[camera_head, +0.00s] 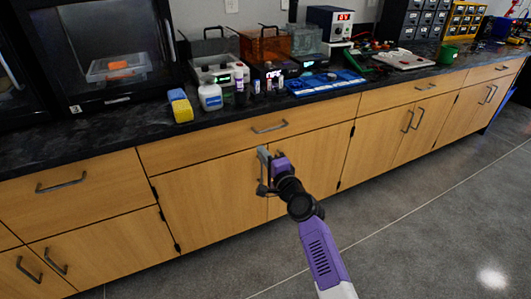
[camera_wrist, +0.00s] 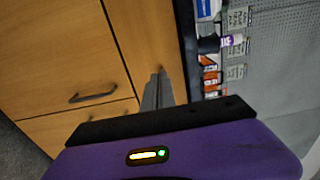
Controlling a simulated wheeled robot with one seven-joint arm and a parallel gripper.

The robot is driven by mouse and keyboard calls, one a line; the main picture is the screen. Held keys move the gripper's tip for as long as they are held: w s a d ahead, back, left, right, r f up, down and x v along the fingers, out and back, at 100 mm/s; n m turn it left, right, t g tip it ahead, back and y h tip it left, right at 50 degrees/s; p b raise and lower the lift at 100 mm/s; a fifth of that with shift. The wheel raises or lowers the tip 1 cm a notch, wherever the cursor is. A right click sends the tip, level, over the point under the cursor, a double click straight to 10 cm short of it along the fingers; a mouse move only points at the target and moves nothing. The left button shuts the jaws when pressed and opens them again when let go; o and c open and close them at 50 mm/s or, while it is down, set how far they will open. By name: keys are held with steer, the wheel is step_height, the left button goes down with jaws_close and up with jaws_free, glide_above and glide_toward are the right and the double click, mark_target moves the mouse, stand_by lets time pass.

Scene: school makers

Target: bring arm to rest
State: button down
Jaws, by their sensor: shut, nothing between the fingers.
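My gripper (camera_head: 262,170) is at the end of my purple and black arm, in front of the wooden cabinet doors and below the counter edge. In the wrist view its fingers (camera_wrist: 158,90) are together with nothing between them. The cabinet front (camera_head: 215,200) is close behind the gripper in the head view; I cannot tell whether they touch. The arm reaches up from the bottom of the head view, over the grey floor.
Metal handles (camera_head: 270,127) stick out from the cabinets. The floor (camera_head: 430,220) at right is clear.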

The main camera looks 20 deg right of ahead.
steer(key=shift+s, duration=0.9)
steer(key=s+d+r+n+t+h, duration=0.1)
steer(key=s+d+r+n+h, duration=0.1)
steer(key=s+r+n, duration=0.25)
steer(key=s+a+f+n+g, duration=0.1)
steer(key=s+a+n, duration=0.25)
steer(key=s, duration=1.35)
steer(key=s+a+f+n+g+y+p, duration=0.15)
steer(key=s+n, duration=0.35)
steer(key=s, duration=1.3)
steer(key=s+a+f+n+g, duration=0.15)
steer(key=s+a+n, duration=0.3)
steer(key=s, duration=1.25)
step_height(320, 180, up, 19)
steer(key=d+p, duration=0.1)
steer(key=p, duration=1.7)
steer(key=shift+w+r+p, duration=0.15)
steer(key=shift+p, duration=0.2)
